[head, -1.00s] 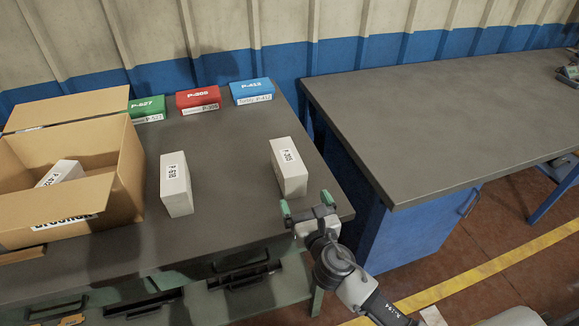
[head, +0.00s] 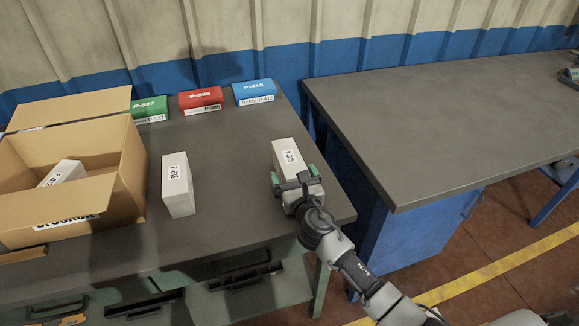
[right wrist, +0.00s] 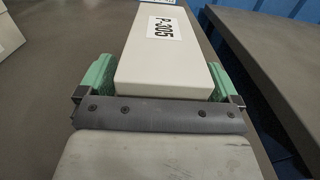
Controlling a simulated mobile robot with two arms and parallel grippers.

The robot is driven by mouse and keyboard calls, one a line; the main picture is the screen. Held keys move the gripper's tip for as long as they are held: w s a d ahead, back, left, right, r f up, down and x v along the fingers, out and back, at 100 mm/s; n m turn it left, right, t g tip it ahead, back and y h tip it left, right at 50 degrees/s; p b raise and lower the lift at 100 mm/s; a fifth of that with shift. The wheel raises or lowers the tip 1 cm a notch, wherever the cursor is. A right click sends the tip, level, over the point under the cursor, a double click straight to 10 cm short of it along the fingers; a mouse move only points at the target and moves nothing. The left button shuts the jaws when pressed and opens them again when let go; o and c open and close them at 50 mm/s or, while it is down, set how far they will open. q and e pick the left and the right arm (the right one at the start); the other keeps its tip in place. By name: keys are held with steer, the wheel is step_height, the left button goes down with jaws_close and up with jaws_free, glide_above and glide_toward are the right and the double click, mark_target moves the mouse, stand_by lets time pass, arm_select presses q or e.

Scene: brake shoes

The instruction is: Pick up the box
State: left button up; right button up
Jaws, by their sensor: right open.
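A white box labelled P-305 (head: 287,154) stands on the dark table near its right edge. My right gripper (head: 294,176) is open at the near end of this box. In the right wrist view the green fingers of the gripper (right wrist: 157,80) lie on both sides of the white box (right wrist: 165,70), close to its sides; I cannot tell whether they touch it. A second white box (head: 177,184), its label hard to read, stands to the left on the same table. Another white box (head: 66,172) lies inside the open cardboard carton (head: 129,190). My left gripper is not in view.
Green (head: 150,108), red (head: 200,99) and blue (head: 254,92) boxes line the back of the table (head: 235,220). A second table (head: 430,110) stands to the right, across a gap. The tabletop between the two standing white boxes is clear.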

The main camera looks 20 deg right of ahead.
steer(key=shift+r, duration=0.1)
steer(key=c, duration=1.4)
